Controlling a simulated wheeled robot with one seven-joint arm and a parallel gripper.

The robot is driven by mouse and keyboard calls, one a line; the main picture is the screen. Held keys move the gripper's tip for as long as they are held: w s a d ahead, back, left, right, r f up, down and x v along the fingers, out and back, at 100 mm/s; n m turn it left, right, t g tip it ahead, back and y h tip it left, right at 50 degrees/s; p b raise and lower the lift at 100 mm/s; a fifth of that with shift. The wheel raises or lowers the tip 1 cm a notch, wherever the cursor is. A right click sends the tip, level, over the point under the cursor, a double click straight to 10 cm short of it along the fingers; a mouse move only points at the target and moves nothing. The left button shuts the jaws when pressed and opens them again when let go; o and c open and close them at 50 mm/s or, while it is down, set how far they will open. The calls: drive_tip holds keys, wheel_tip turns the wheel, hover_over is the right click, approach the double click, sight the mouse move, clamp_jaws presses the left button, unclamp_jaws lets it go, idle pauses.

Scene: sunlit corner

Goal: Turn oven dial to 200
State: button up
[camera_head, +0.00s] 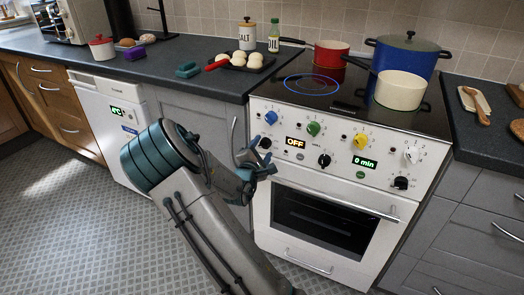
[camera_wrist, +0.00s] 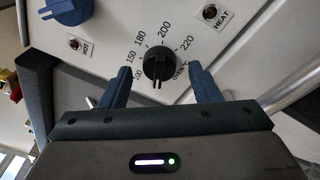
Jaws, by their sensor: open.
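The oven dial (camera_wrist: 159,62) is a black round knob on the white panel in the wrist view. Labels from 100 to 220 curve around its upper side, and 200 is printed almost straight above it. A pale line on its grip runs toward the lower side of the picture; I cannot tell which end is the pointer. The head view shows it as the left black knob (camera_head: 265,143), under the blue knob. My gripper (camera_wrist: 160,75) is open, with one blue finger at each side of the dial and visible gaps. In the head view my gripper (camera_head: 263,160) is close to the panel.
A blue knob (camera_wrist: 66,11) and two indicator lights, HOT (camera_wrist: 75,44) and HEAT (camera_wrist: 210,12), sit near the dial. The white oven (camera_head: 325,225) has a door handle (camera_head: 335,195) below the panel. Its display (camera_head: 295,142) reads OFF. Pots stand on the hob.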

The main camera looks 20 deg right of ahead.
drive_tip(key=shift+w+d, duration=0.3)
drive_tip(key=shift+w, duration=0.05)
drive_tip(key=shift+c, duration=0.4)
drive_tip(key=c, duration=0.9)
